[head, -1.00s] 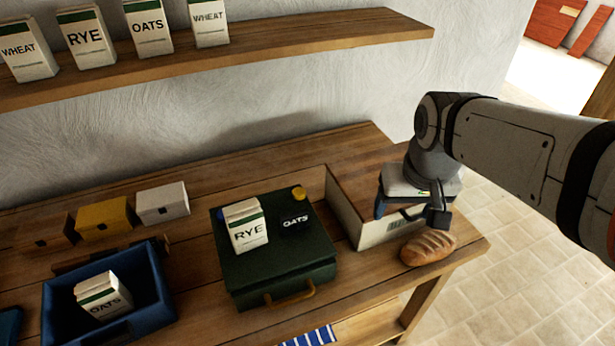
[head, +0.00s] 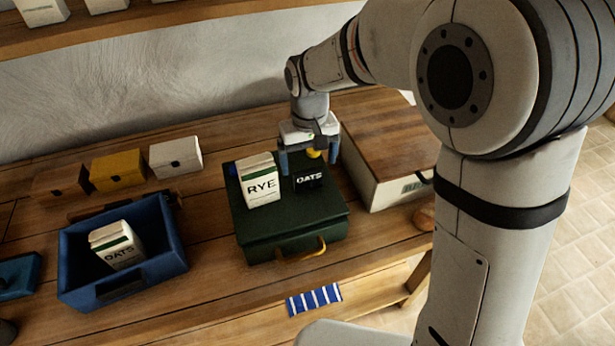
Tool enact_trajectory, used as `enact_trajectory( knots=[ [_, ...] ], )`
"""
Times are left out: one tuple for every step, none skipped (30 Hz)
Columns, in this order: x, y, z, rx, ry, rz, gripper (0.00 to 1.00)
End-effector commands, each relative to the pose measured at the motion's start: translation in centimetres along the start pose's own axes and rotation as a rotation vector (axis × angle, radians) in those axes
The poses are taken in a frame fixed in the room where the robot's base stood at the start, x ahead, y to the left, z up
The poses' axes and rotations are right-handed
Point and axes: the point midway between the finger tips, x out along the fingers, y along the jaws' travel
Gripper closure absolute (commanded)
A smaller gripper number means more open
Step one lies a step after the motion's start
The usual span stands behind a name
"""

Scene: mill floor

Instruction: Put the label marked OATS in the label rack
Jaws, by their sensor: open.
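The black label marked OATS (head: 310,180) is on top of the dark green case (head: 290,228), beside a RYE packet (head: 262,186). My gripper (head: 309,160) is open and points down just behind and above the label, its fingers apart around a small yellow knob-like thing (head: 314,153). Nothing shows held between the fingers. A low wooden strip (head: 82,214), possibly the label rack, lies behind the blue bin; it is mostly hidden and I cannot tell for sure.
The blue bin (head: 178,262) holds an OATS packet (head: 117,247). Brown, yellow (head: 118,171) and white boxes line the back. A wooden-lidded box (head: 385,190) stands right of the case. A striped cloth (head: 314,299) lies below. Shelf packets are above.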

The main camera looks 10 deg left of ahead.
Motion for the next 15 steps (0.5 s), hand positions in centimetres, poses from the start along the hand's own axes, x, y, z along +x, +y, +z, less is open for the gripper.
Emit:
enact_trajectory(
  knots=[
    [0.6, -0.2, 0.4, -0.001, -0.005, 0.0, 0.11],
    [1.0, -0.3, 0.5, -0.001, -0.004, 0.0, 0.11],
    [1.6, -0.4, 0.7, -0.001, -0.004, 0.0, 0.11],
    [2.1, -0.4, 0.8, 0.0, -0.004, 0.0, 0.11],
    [2.6, -0.4, 0.7, 0.0, -0.005, 0.0, 0.11],
    [3.1, -0.4, 0.7, 0.0, -0.002, 0.0, 0.11],
    [3.3, -0.4, 0.7, 0.0, -0.002, 0.0, 0.11],
    [3.6, -0.4, 0.7, 0.0, -0.002, 0.0, 0.11],
    [3.8, -0.4, 0.6, 0.0, -0.001, 0.0, 0.11],
    [3.9, -0.4, 0.6, 0.0, 0.0, 0.0, 0.11],
    [4.0, -0.4, 0.6, 0.0, 0.0, 0.0, 0.11],
    [4.0, -0.4, 0.6, 0.0, 0.0, 0.0, 0.11],
    [4.0, -0.4, 0.6, 0.0, 0.001, 0.0, 0.11],
    [4.0, -0.4, 0.6, 0.0, 0.001, 0.0, 0.11],
    [4.0, -0.4, 0.6, 0.0, 0.001, 0.0, 0.11]
  ],
)
